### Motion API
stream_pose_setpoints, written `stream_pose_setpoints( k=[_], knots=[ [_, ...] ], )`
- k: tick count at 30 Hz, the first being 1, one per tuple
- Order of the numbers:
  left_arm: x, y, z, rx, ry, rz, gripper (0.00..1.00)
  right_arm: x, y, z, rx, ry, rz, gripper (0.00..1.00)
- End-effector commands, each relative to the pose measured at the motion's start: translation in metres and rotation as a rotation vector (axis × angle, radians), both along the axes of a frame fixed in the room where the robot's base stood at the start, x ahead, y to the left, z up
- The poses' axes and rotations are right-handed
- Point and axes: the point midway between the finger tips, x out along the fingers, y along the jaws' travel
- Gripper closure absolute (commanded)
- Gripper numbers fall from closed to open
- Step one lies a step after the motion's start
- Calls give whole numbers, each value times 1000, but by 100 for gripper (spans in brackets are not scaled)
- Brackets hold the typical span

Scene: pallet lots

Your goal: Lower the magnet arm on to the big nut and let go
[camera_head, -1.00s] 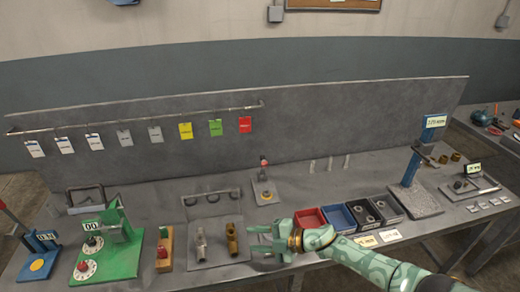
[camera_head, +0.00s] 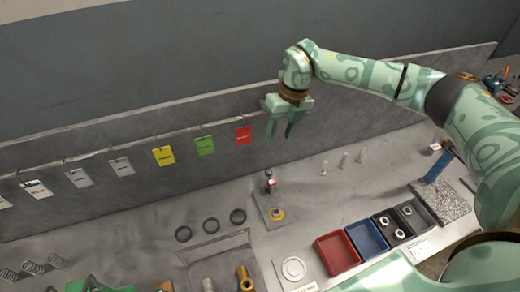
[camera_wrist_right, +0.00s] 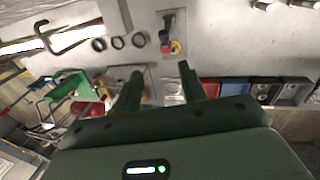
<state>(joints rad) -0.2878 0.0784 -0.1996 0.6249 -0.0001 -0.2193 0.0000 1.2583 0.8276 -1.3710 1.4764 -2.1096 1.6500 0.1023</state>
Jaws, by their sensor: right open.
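A small stand (camera_head: 258,200) on the bench carries a short dark arm with a red part (camera_head: 270,184), which looks like the magnet arm. A brass ring-like piece, likely the big nut (camera_head: 277,214), lies on the stand's plate at its foot. In the right wrist view the red part (camera_wrist_right: 166,37) and the brass piece (camera_wrist_right: 176,47) show beyond the fingertips. Whether they touch is too small to tell. My right gripper (camera_head: 280,137) is open and empty, raised above and behind the stand, fingers down. My left gripper is not in view.
Three dark rings (camera_head: 211,225) lie left of the stand. Red (camera_head: 338,252), blue (camera_head: 367,238) and dark bins stand to its right. Coloured tags (camera_head: 204,146) hang from a rail on the back panel. Clear posts (camera_head: 343,161) stand at the back right.

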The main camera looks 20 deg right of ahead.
Motion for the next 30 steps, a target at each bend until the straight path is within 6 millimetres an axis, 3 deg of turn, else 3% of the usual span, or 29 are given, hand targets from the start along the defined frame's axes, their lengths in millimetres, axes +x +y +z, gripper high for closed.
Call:
stream_pose_setpoints(
  k=[4, 8, 21, 30],
  knots=[
    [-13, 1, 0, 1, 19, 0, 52, -1, -5, -3, -32, -2, -1, 59],
    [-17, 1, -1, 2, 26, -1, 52, -1, -1, -25, -31, 1, -1, 59],
    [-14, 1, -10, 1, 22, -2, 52, -2, 19, -130, -28, 0, -3, 59],
    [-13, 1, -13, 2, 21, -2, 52, -1, 24, -156, -28, -4, -2, 59]
  ],
)
